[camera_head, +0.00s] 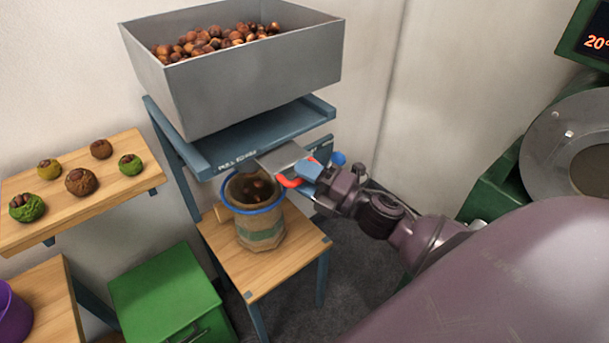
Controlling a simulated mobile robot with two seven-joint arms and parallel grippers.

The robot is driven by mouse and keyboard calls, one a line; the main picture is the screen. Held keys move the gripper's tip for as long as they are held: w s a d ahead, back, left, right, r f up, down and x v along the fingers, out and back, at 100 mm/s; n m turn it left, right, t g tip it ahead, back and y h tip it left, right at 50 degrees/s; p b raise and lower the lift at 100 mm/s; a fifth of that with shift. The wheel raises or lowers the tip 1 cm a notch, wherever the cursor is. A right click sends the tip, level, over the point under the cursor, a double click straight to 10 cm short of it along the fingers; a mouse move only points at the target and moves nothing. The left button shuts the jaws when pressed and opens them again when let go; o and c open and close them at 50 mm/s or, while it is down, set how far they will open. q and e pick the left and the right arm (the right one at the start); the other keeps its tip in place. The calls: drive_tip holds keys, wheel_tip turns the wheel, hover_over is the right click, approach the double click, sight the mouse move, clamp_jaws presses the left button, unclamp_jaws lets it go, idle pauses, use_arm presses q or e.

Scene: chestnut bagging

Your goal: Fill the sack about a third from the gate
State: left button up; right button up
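The burlap sack (262,232) stands upright on a wooden stand, its mouth held open by a blue rim. Several chestnuts (262,190) show inside its dark mouth; their depth is hard to tell. Above it is the grey hopper (240,85), heaped with chestnuts. The metal gate plate (281,157) shows under the hopper's blue frame, just above the sack's mouth. A red handle part (288,182) is beside it. My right gripper (318,172) is at the handle, with blue parts around its tips. Whether it is closed on the handle is unclear. My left gripper is out of view.
A wooden shelf (115,192) at left holds several chestnuts and green husks. A green box (165,291) stands on the floor left of the wooden stand (272,280). A purple container (12,314) is at lower left. A green machine with a round metal drum (545,140) is at right.

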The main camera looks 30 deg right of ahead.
drive_tip(key=b+v, duration=0.2)
drive_tip(key=v, duration=0.8)
drive_tip(key=shift+s+d, duration=0.25)
drive_tip(key=shift+s, duration=0.1)
idle(0.4)
idle(0.7)
